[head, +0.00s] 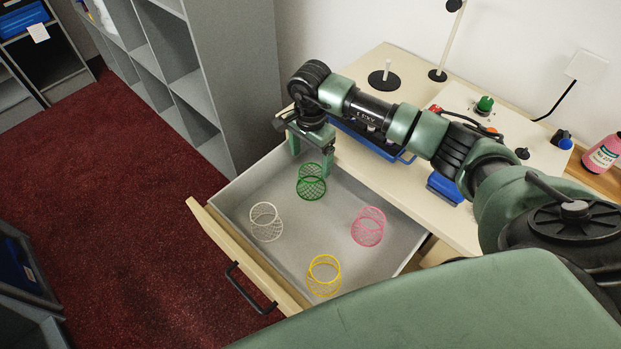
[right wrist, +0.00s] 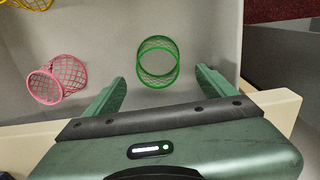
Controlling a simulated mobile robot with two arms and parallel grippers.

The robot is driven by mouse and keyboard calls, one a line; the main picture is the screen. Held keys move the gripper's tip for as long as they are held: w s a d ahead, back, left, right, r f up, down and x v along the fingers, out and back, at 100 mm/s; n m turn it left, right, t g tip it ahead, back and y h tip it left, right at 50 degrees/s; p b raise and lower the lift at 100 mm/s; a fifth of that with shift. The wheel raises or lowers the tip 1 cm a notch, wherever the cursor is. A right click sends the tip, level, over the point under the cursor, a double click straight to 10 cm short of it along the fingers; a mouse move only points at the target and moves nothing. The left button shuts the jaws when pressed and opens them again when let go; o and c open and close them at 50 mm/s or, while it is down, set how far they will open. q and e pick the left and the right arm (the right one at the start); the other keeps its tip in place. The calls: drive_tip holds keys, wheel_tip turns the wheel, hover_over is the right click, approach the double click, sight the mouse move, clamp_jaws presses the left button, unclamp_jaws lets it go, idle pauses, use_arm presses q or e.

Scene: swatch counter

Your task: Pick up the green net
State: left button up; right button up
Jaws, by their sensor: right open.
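The green net (head: 311,182) is a small open mesh cylinder in the open drawer, at its far end in the head view. My right gripper (head: 311,158) is above the drawer beside the green net, with its jaws open and empty. In the right wrist view the green net (right wrist: 158,62) lies ahead of and between the two spread fingers of the gripper (right wrist: 160,82), and no contact shows. My left gripper is not in view.
The drawer (head: 225,208) also holds a white net (head: 266,222), a pink net (head: 368,227) and a yellow net (head: 323,275). Its walls surround them. A counter (head: 405,185) with blue trays stands to the right, and a grey shelf unit (head: 245,75) stands behind.

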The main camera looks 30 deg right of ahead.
sight(311, 169)
drive_tip(key=shift+s+f+p, duration=0.15)
drive_tip(key=shift+f+p, duration=0.3)
drive_tip(key=shift+f, duration=1.75)
drive_tip(key=c, duration=1.8)
drive_tip(key=shift+r, duration=0.1)
